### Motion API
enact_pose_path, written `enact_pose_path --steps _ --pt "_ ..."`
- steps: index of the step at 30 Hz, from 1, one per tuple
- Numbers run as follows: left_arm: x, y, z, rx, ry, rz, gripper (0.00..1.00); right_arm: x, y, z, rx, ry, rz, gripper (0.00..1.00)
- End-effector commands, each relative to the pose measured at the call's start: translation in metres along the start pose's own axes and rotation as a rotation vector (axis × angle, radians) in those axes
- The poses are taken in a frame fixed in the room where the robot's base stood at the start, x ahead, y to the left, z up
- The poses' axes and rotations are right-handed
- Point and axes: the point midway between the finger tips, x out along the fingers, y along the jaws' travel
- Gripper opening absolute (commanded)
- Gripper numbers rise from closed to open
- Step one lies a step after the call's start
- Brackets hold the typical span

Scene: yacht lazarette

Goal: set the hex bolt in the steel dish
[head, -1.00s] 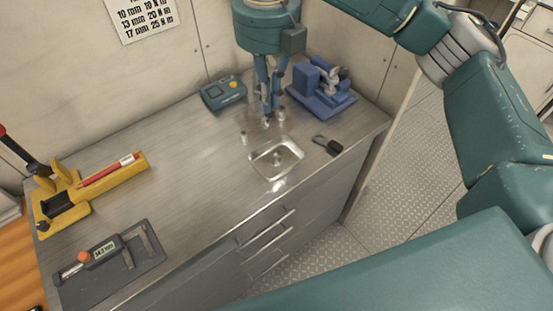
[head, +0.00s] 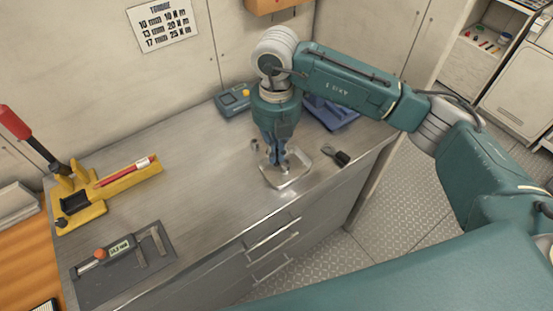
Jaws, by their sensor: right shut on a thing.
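The steel dish (head: 297,174) is a small, shallow, shiny tray near the front edge of the metal bench. My right gripper (head: 277,162) points down over the left back part of the dish. It is shut on a small metal piece, taken to be the hex bolt, which its fingers mostly hide. I cannot tell whether that piece touches the dish. The fingers also hide part of the dish's inside. A small metal fastener (head: 254,146) stands on the bench just left of the gripper. My left gripper is not in view.
A teal device (head: 233,101) and a blue fixture (head: 332,111) stand behind. A black-tagged key (head: 341,157) lies right of the dish. The bench between is clear.

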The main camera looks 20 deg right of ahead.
Motion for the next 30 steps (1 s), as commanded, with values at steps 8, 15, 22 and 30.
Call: enact_pose_path --steps 8,15,22,30 --pt "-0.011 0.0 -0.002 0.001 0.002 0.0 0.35 0.029 -0.001 0.0 0.002 0.003 -0.002 0.0" --pt "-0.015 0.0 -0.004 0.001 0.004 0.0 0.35 0.053 0.0 0.001 0.001 -0.001 0.001 0.0" --pt "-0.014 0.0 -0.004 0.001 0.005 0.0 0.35 0.054 0.001 0.001 0.001 -0.001 0.001 0.0" --pt "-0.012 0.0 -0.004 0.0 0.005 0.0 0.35 0.056 0.0 0.001 0.001 -0.001 0.001 0.15"
